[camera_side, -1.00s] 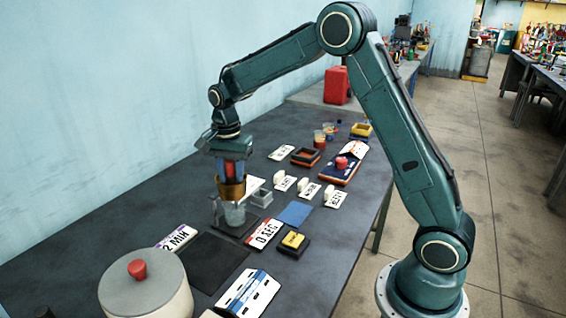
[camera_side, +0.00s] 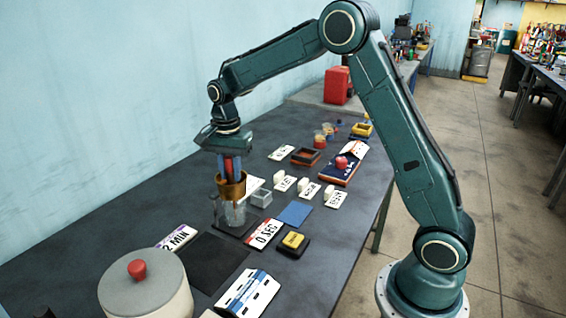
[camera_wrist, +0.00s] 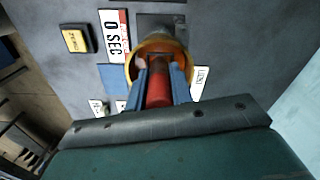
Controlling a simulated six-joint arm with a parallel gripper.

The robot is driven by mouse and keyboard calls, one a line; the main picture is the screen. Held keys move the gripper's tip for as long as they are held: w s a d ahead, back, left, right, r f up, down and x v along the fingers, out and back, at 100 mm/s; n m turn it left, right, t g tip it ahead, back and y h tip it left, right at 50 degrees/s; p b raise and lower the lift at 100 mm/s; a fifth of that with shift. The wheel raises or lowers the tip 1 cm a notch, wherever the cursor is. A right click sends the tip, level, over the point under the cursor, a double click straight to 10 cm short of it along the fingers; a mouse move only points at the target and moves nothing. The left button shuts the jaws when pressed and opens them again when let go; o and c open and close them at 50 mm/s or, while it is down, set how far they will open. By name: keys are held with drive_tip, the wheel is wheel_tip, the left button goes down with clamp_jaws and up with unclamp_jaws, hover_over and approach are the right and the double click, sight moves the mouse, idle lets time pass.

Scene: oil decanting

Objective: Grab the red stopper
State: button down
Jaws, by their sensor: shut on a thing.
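My gripper (camera_side: 231,172) points down over the clear glass vessel (camera_side: 233,214) with an amber upper part, which stands on a dark pad. The red stopper (camera_wrist: 158,88) shows as a red cylinder between my two blue fingers (camera_wrist: 160,72) in the wrist view. My fingers are shut on it. It also shows as a narrow red strip between the fingers in the side view (camera_side: 231,167). The fingertips reach into the round amber rim (camera_wrist: 135,58), so the stopper's lower end and the exact contact are partly hidden.
A pot (camera_side: 143,288) with a red-knobbed lid stands front left. A dark mat (camera_side: 213,262), a "0 SEC" card (camera_side: 264,234), a yellow-topped block (camera_side: 292,241) and a blue square (camera_side: 294,214) lie nearby. Trays, cards and small jars stand farther back.

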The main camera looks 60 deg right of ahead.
wheel_tip(320, 180, up, 19)
idle(0.6)
idle(0.5)
